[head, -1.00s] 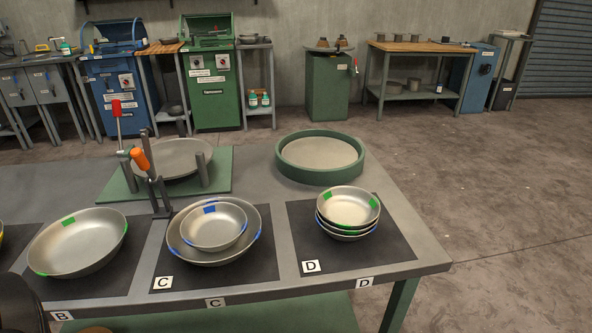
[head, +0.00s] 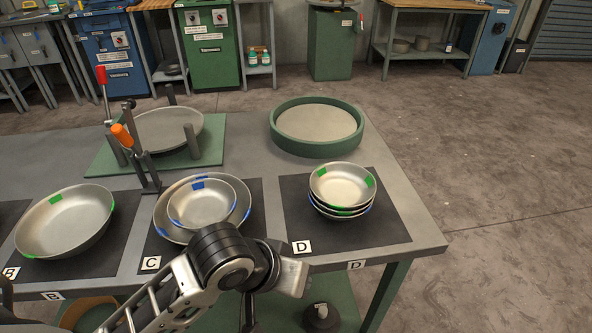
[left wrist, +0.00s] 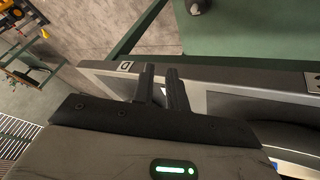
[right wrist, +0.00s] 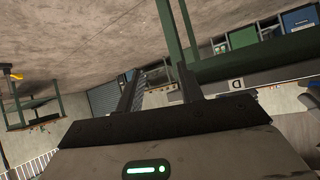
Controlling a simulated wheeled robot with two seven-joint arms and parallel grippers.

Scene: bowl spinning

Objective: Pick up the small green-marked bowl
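The small green-marked bowl (head: 342,184) is the top bowl of a stack of small bowls on the dark mat D (head: 398,226). Blue and green marks show on the rims below it. My left arm reaches in at the bottom of the head view, and its hand (head: 290,276) is in front of the table edge, short of the stack. In the left wrist view my left gripper (left wrist: 160,78) is empty, its fingers a little apart, near the table edge. In the right wrist view my right gripper (right wrist: 158,80) is empty with its fingers apart, away from the bowls.
A small blue-marked bowl (head: 202,204) sits inside a larger blue-marked bowl (head: 162,215) on mat C. A large green-marked bowl (head: 66,222) is on mat B. A green-rimmed round tray (head: 317,145) and a clamp with an orange handle (head: 122,136) stand behind.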

